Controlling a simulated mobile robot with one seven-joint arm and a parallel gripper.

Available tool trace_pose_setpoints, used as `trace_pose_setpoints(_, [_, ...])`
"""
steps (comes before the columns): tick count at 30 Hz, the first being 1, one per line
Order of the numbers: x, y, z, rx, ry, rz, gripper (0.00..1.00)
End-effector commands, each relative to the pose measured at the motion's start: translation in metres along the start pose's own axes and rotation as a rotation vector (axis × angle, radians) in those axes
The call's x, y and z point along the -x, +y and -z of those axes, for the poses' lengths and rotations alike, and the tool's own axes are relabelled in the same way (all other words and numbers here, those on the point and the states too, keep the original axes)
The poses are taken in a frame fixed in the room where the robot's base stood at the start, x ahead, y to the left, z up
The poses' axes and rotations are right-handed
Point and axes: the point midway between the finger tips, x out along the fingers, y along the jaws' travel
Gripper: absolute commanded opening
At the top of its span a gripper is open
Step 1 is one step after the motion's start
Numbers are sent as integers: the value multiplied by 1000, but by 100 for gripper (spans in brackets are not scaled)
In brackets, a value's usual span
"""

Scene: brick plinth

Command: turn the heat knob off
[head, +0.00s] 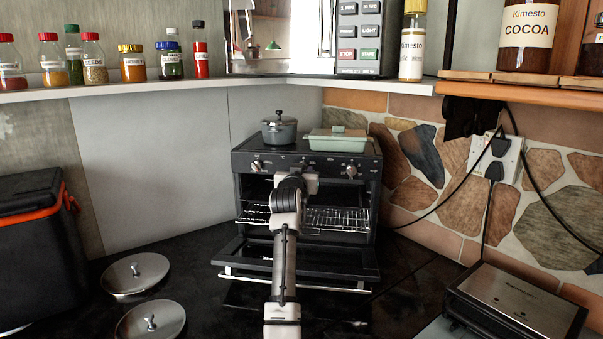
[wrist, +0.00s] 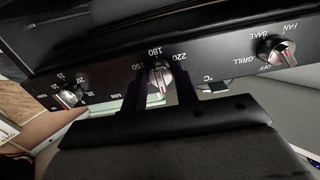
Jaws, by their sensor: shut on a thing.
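The black oven (head: 245,190) stands in the corner with three knobs on its front panel. The middle knob, the heat knob (wrist: 160,73), has temperature marks 150, 180 and 220 around it in the wrist view, where the panel appears upside down. My gripper (wrist: 158,88) has a finger on either side of this knob and is shut on it. In the head view my arm hides the heat knob. The function knob (wrist: 275,50), marked fan, bake, grill and off, and the timer knob (wrist: 68,97) are to either side, clear of the fingers.
The oven door (head: 330,262) hangs open below my arm, with wire racks (head: 335,218) inside. A grey pot (head: 280,131) and a green dish (head: 338,140) stand on top. Metal lids (head: 135,272) lie at left; a toaster (head: 515,305) is at right.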

Motion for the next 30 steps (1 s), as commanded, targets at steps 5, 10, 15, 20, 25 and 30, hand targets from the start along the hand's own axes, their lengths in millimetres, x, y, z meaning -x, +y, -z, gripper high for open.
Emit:
trace_pose_setpoints(5, [0,0,-1,22,-3,0,7])
trace_pose_setpoints(10, [0,0,-1,25,-2,0,6])
trace_pose_setpoints(15, [0,0,-1,25,-2,0,6])
trace_pose_setpoints(20, [0,0,-1,24,-2,0,46])
trace_pose_setpoints(25, [0,0,0,23,-1,0,50])
trace_pose_setpoints(30, [1,0,-1,23,0,0,50])
